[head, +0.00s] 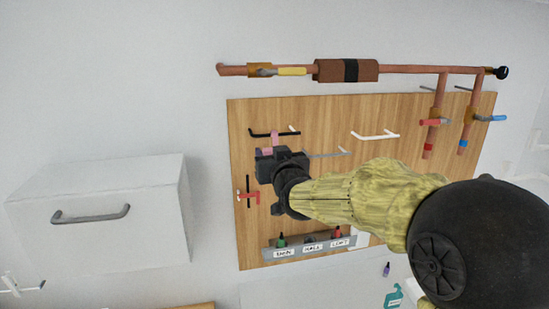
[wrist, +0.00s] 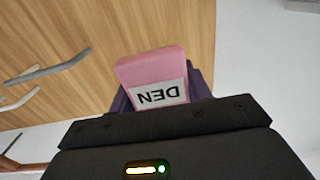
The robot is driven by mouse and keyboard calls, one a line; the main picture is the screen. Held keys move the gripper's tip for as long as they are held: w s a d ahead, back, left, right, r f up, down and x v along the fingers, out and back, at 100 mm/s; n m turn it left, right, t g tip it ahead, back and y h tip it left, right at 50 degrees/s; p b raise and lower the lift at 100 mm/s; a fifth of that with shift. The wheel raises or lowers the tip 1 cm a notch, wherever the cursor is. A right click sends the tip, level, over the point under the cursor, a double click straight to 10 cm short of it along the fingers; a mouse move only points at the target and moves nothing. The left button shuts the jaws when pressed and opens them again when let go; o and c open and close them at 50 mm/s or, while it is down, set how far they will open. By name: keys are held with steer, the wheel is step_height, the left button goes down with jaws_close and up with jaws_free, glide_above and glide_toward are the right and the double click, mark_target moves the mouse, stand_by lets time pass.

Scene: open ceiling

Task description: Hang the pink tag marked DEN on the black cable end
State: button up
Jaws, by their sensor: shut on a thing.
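The pink tag (head: 275,139) is in my gripper (head: 277,151), in front of the wooden board. In the wrist view the pink tag (wrist: 152,68) shows its white label reading DEN, upside down, between the two dark fingers. A black cable end (head: 262,134) sticks out from the board just beyond the tag in the head view. The tag overlaps it there, and I cannot tell whether they touch. Another black piece (head: 248,183) lower left carries a red tag (head: 248,196). No black cable end shows clearly in the wrist view.
A grey cable end (head: 330,153) and a white one (head: 375,136) stand out to the right. A grey rail (head: 268,253) with labelled items runs below. Copper pipes (head: 410,69) cross above. A white cabinet (head: 100,195) stands left.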

mark_target(265, 146)
steer(key=shift+x, duration=2.65)
steer(key=shift+d+b, duration=0.2)
steer(key=shift+b, duration=0.3)
steer(key=shift+f+b, duration=0.7)
steer(key=shift+b, duration=0.2)
stand_by(0.4)
steer(key=o, duration=1)
steer(key=shift+o, duration=0.2)
steer(key=shift+s+d+f+b, duration=0.15)
steer(key=shift+s+b, duration=0.25)
steer(key=shift+s, duration=0.25)
steer(key=b+v, duration=0.5)
steer(key=v, duration=1.1)
